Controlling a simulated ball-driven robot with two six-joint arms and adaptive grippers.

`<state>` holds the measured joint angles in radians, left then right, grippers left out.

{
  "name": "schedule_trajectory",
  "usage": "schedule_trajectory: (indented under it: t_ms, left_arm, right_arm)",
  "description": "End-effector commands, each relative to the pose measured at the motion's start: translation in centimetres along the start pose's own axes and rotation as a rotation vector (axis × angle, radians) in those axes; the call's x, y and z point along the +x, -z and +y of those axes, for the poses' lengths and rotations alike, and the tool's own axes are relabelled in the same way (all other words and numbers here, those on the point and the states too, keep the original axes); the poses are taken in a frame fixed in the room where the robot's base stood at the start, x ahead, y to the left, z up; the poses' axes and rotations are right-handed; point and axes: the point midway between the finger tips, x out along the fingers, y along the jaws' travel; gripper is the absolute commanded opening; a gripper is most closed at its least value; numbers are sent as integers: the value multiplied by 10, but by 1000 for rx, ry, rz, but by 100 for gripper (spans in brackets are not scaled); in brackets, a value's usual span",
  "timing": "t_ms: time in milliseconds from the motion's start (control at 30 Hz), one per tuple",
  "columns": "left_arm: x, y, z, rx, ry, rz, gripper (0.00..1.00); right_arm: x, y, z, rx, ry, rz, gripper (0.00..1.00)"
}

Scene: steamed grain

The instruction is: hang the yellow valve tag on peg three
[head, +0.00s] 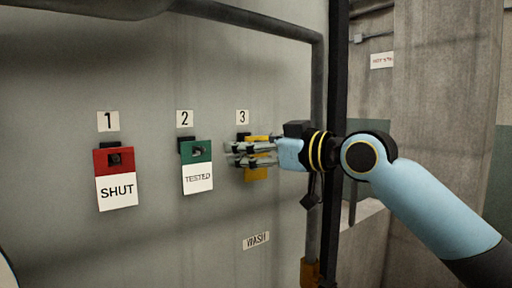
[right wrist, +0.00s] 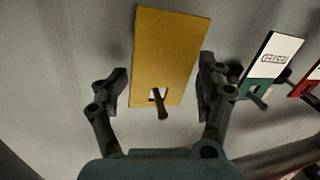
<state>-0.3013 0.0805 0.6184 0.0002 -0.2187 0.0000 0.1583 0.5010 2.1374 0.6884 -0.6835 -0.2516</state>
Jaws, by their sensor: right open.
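The yellow valve tag (head: 257,174) is at the peg under the number 3 label, partly hidden behind my right gripper (head: 232,154). In the right wrist view the yellow tag (right wrist: 172,50) lies flat along the wall, with the dark peg three (right wrist: 161,106) sticking out through its hole. My right gripper (right wrist: 162,85) is open, one finger on each side of the tag, with visible gaps to its edges. The tag seems to hang on the peg, free of the fingers. My left gripper is not in view.
A red and white SHUT tag (head: 115,178) hangs at peg 1 and a green and white TESTED tag (head: 197,167) at peg 2. A WASH label (head: 256,240) is lower on the wall. A dark vertical pipe (head: 317,100) runs right of peg three, close to my right arm.

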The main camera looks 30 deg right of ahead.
Motion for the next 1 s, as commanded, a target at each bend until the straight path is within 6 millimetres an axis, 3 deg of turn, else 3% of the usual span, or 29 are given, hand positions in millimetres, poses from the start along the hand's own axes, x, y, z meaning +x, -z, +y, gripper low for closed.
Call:
schedule_trajectory:
  t_ms: [500, 1000]
  left_arm:
    - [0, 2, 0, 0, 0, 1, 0]
    - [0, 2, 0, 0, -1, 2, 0]
  right_arm:
    - [-60, -3, 2, -10, -7, -9, 73]
    - [-74, -1, 0, 0, 0, -1, 73]
